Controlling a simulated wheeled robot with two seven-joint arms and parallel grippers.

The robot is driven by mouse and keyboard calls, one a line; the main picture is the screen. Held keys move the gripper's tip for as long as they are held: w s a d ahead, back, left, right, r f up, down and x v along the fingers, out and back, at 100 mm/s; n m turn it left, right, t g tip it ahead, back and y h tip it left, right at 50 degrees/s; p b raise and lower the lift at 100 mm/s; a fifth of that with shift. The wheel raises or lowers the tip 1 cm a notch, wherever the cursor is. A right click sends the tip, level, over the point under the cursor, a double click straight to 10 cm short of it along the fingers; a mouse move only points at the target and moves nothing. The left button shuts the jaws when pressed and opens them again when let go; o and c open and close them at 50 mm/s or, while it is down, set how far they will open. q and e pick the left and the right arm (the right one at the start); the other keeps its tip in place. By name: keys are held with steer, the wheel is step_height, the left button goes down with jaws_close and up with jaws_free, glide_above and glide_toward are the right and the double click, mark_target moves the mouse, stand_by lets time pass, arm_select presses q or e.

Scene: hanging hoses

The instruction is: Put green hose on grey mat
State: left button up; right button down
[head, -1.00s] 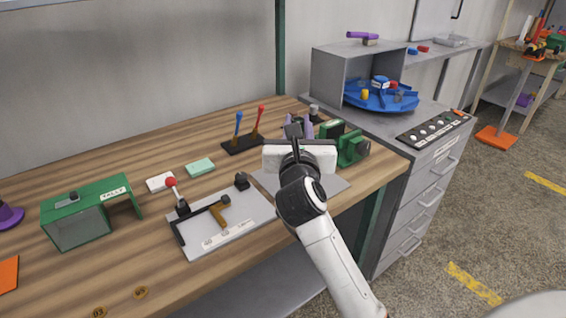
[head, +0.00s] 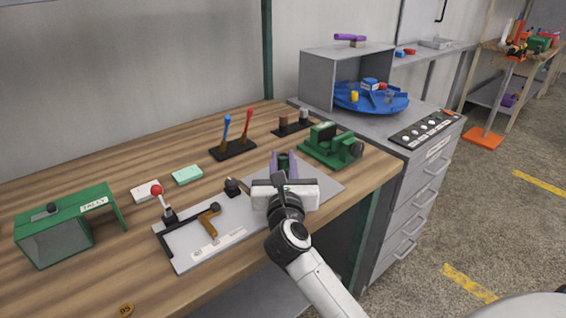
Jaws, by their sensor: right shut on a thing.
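My right gripper (head: 284,166) reaches in from the bottom. The grey mat (head: 326,186) lies flat on the wooden bench, partly hidden behind my gripper. My left gripper is not in view.
A green vise-like fixture (head: 333,146) stands right behind the mat. A grey board with a red-knobbed lever (head: 190,257) lies left. The bench's front edge is close on the right.

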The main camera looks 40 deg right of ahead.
steer(key=shift+f, duration=0.15)
steer(key=c, duration=1.5)
jaws_free()
steer(key=shift+c, duration=0.2)
steer(key=shift+s+a+r, duration=0.1)
steer(key=shift+s+r, duration=0.05)
steer(key=shift+r, duration=0.05)
steer(key=v, duration=0.7)
